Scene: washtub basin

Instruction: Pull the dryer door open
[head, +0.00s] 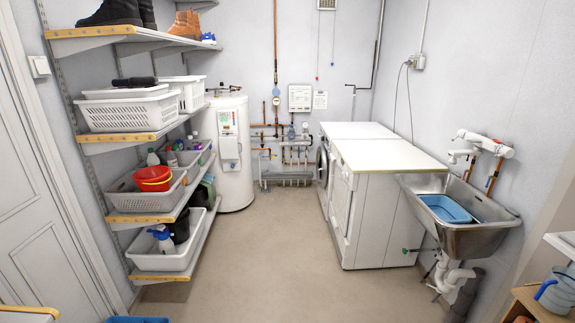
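Two white front-loading machines stand side by side against the right wall, with their fronts facing left. The nearer machine (380,215) has a pale front with its door (341,197), which looks shut and is seen at a steep angle. The farther machine (322,168) shows a dark round door window, also seen edge-on. I cannot tell for sure which of the two is the dryer. Neither my left nor my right gripper is in view.
The beige floor (270,250) is clear in front of the machines. Shelves with white baskets (130,110) line the left wall. A white water heater (230,150) stands at the back. A steel sink (480,235) with a blue basin (447,208) is at right.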

